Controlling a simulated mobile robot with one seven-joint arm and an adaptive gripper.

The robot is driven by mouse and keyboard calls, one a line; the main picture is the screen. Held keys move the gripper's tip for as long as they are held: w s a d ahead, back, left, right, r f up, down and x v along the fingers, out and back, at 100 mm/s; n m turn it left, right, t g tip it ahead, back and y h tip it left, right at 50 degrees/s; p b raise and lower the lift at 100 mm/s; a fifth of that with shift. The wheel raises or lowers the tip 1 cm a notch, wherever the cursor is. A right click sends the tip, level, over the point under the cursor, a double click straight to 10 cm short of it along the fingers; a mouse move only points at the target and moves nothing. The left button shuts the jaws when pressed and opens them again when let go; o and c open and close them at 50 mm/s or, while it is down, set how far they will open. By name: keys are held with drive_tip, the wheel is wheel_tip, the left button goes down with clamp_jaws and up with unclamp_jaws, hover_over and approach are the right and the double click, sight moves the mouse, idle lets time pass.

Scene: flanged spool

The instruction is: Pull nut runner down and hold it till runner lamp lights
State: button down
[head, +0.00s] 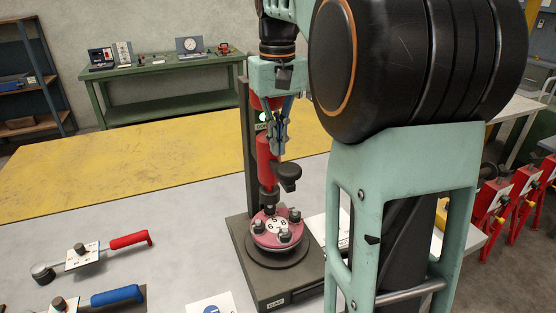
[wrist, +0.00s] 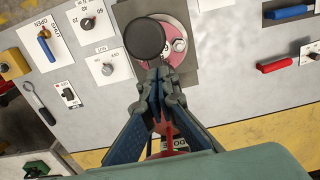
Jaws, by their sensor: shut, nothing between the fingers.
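The nut runner (head: 266,165) is a red upright cylinder on a dark post, with a black knob (head: 288,172) sticking out to its right. Its dark lower end stands at the pink flange (head: 265,238), which carries several nuts and printed numbers; contact there is unclear. My gripper (head: 280,150) is shut and empty, pointing down just above the knob, close to the red body. In the wrist view the round black knob (wrist: 145,38) lies just beyond the fingertips (wrist: 160,72), over the flange.
In the wrist view, panels with knobs (wrist: 107,69) lie left of the flange. My own arm covers much of the head view's right side. A green bench (head: 165,75) stands behind.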

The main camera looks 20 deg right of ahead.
drive_tip(key=shift+r, duration=2.25)
